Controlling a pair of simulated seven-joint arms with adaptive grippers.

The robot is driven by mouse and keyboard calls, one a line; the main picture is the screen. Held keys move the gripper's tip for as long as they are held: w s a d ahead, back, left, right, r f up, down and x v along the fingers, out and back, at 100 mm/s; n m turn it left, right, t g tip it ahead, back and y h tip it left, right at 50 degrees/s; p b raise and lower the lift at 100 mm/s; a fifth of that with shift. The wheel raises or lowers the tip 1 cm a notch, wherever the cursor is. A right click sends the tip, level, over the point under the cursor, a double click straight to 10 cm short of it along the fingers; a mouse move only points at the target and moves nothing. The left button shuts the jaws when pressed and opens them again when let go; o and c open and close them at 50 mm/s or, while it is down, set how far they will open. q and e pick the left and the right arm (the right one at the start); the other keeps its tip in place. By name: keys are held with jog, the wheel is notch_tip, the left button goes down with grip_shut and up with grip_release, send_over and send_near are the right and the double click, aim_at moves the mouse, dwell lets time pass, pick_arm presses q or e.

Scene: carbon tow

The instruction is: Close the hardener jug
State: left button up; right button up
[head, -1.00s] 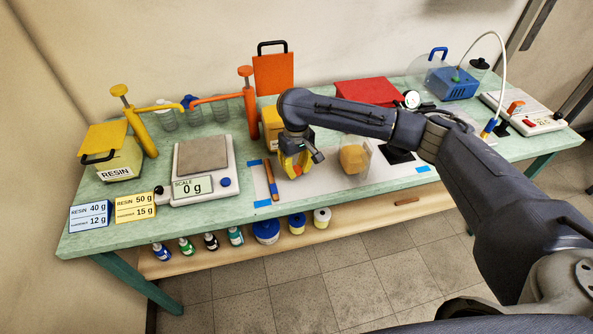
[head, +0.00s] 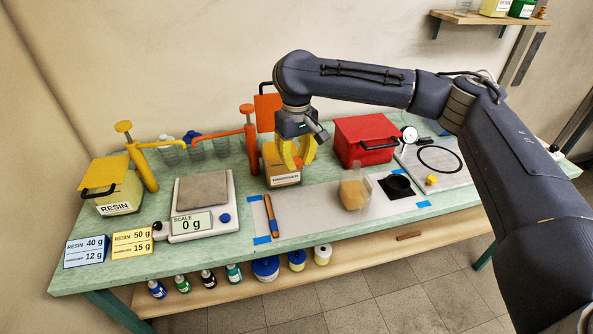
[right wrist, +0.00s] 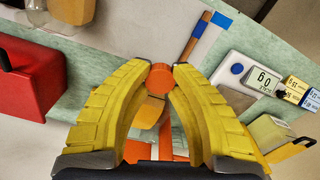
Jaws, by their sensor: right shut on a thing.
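The hardener jug (head: 281,178) is a tan-yellow container with a white label, on the bench right of the orange pump (head: 250,135). An upright orange panel with a black handle (head: 266,112) stands behind it. My right gripper (head: 297,165) points down over the jug. In the right wrist view its yellow fingertips are shut on a round orange piece (right wrist: 160,77) that looks like a cap; part of the tan jug (right wrist: 150,112) shows beyond it. My left gripper is out of view.
The scale (head: 201,229), reading 0 g, and the resin jug (head: 118,200) are at left. A clear cup of amber liquid (head: 355,192) stands right of the gripper. A red box (head: 363,140) is behind it. A wood-handled tool (head: 270,216) lies in front.

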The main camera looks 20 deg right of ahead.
jog(key=shift+r, duration=0.6)
jog(key=s+d+f+m, duration=0.2)
jog(key=s, duration=0.8)
jog(key=shift+s+d+m, duration=0.35)
jog(key=shift+s+m, duration=0.05)
